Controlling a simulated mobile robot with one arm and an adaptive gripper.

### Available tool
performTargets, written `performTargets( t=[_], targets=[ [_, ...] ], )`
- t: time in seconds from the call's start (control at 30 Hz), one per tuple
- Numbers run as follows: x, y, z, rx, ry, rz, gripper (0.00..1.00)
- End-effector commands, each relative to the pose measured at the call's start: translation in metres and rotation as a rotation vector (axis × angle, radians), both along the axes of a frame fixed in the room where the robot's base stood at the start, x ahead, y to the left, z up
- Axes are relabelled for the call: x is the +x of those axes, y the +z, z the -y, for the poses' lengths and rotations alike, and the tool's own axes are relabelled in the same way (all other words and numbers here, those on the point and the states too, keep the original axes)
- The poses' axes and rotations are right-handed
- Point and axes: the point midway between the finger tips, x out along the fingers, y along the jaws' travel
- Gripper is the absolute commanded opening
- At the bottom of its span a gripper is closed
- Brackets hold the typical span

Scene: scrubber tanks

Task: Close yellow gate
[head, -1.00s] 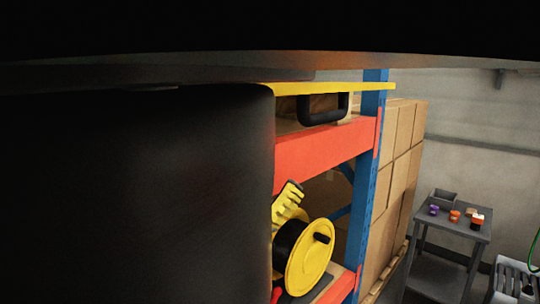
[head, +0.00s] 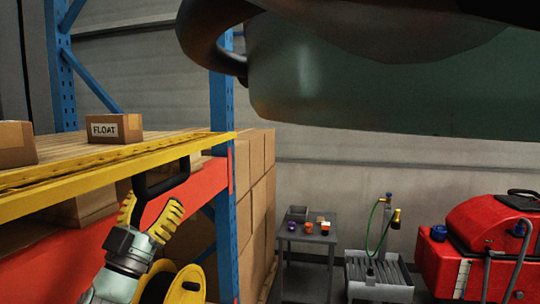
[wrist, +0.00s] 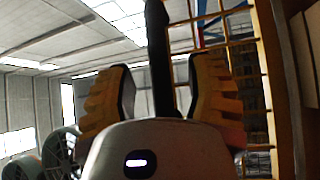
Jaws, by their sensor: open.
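The yellow gate (head: 60,187) shows nearly edge-on as a long yellow frame with mesh along the shelf front; its bars also show at the right of the wrist view (wrist: 272,70). A black handle (head: 163,183) sticks out from its edge. My gripper (head: 152,205) is open, just below and partly in front of the handle in the head view. In the wrist view a black bar, apparently the handle (wrist: 158,55), stands between the two yellow fingers of my gripper (wrist: 160,90), with a gap on each side. I cannot tell how deep it sits.
A blue and orange rack (head: 222,100) carries a box marked FLOAT (head: 115,128). A yellow reel (head: 185,285) is behind my gripper, low on the rack. Stacked cartons (head: 255,190), a small table (head: 308,235) and a red scrubber machine (head: 480,245) stand to the right.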

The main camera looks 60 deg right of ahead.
Motion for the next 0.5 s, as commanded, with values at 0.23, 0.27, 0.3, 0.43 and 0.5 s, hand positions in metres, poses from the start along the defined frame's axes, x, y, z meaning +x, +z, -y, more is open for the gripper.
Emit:
performTargets(
  t=[0.23,0.27,0.3,0.43,0.5],
  targets=[
    [0.003,0.023,0.022,0.000,-0.006,-0.001,0.52],
    [0.003,0.024,0.023,-0.001,-0.007,0.000,0.52],
    [0.003,0.025,0.025,-0.001,-0.007,0.001,0.52],
    [0.004,0.026,0.027,0.001,-0.006,0.002,0.52],
    [0.004,0.025,0.027,0.000,-0.006,0.001,0.52]
  ],
)
